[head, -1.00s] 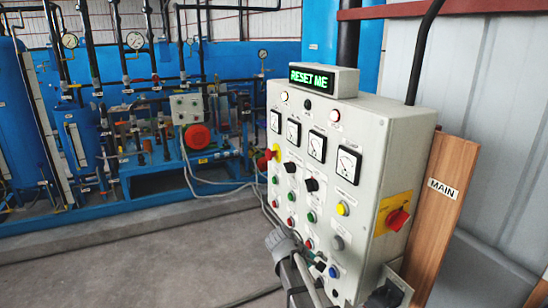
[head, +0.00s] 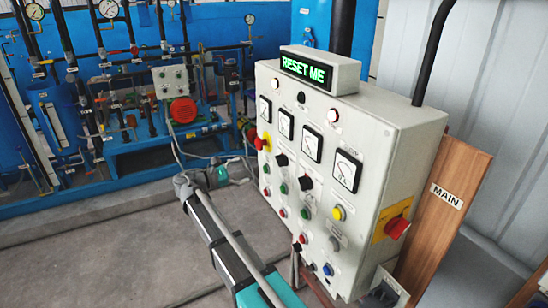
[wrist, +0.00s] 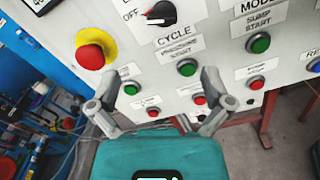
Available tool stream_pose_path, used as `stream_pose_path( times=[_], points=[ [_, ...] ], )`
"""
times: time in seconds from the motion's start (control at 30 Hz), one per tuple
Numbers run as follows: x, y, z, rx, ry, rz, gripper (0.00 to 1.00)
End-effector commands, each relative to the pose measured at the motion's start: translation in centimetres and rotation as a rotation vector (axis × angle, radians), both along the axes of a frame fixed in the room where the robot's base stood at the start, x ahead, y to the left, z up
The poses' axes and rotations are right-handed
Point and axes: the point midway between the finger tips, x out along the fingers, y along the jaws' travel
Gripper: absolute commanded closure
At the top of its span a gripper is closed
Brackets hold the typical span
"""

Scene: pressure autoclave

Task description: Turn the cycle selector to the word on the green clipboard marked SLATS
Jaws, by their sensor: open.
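The cycle selector (wrist: 160,14) is a black knob at the top edge of the wrist view, with a CYCLE label below it and OFF at its left. Its other position words are out of view or unreadable. In the head view, it appears to be the left black knob (head: 282,160) on the grey panel (head: 360,115). My gripper (wrist: 160,95) is open and empty in front of the panel, below the selector and apart from it. In the head view, its teal body (head: 222,174) is left of the panel. No green clipboard marked SLATS shows.
A red emergency stop (wrist: 90,57) on a yellow base sits left of the selector. Several push buttons, including a green one (wrist: 187,68), lie around and beyond the fingers. A display (head: 306,68) reads RESET ME. A wooden board (head: 440,210) is marked MAIN. Blue piping stands behind.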

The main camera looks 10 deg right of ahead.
Motion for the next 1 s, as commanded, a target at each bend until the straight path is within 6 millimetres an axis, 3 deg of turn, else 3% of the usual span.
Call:
stream_pose_path(
  times=[0.47,0.67,1.0],
  points=[
    [0.0,0.4,-0.1,0.003,-0.001,0.017,0.00],
    [0.5,-1.4,-0.1,0.003,-0.001,0.016,0.00],
    [2.0,-6.1,-0.1,0.003,-0.001,0.016,0.00]
  ],
)
